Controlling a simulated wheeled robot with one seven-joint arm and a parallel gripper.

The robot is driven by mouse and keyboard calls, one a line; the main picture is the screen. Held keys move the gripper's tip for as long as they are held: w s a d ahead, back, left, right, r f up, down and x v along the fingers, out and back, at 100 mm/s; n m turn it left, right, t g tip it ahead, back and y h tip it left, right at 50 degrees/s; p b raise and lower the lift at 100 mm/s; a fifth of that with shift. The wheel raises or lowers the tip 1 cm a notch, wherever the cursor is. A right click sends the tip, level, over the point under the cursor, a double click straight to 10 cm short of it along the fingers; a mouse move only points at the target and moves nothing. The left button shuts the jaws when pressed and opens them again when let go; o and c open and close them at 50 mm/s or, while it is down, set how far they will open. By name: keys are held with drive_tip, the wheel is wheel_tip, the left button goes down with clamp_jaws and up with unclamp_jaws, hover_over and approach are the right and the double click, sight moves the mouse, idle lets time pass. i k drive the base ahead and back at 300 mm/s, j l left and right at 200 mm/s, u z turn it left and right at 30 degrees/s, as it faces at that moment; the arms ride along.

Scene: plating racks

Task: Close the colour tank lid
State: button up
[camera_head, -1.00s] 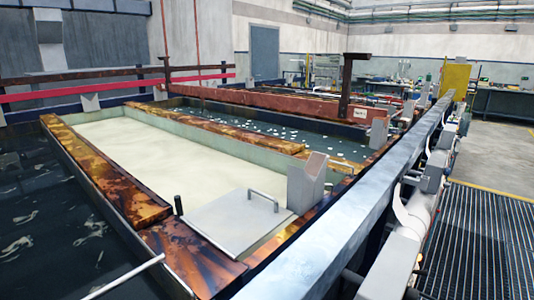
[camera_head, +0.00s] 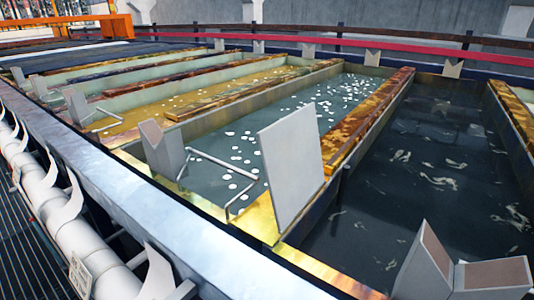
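A flat grey lid (camera_head: 291,168) stands raised, almost upright, at the near end of a tank of dark liquid with white floating flakes (camera_head: 235,140). A bent metal bar handle (camera_head: 222,165) shows to its left, partly over the tank. The lid's lower edge is by the rusty yellow tank rim (camera_head: 262,222), and the near end of that tank is open. No label shows which tank is the colour tank. My gripper is not in view.
A long grey rail (camera_head: 150,215) runs along the front of the tanks. Grey V-shaped supports (camera_head: 165,150) stand along it, with two more large ones (camera_head: 425,265) at the lower right. A wider dark tank (camera_head: 420,170) lies right of the lid. A grating floor (camera_head: 40,255) is at the lower left.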

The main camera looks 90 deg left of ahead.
sight(289, 148)
drive_tip(key=k+j+u, duration=0.5)
drive_tip(key=j, duration=0.2)
drive_tip(key=k+j+u, duration=0.3)
drive_tip(key=j, duration=0.15)
drive_tip(key=u, duration=0.55)
drive_tip(key=k+j+z, duration=0.1)
drive_tip(key=k+j, duration=0.4)
drive_tip(key=i, duration=0.4)
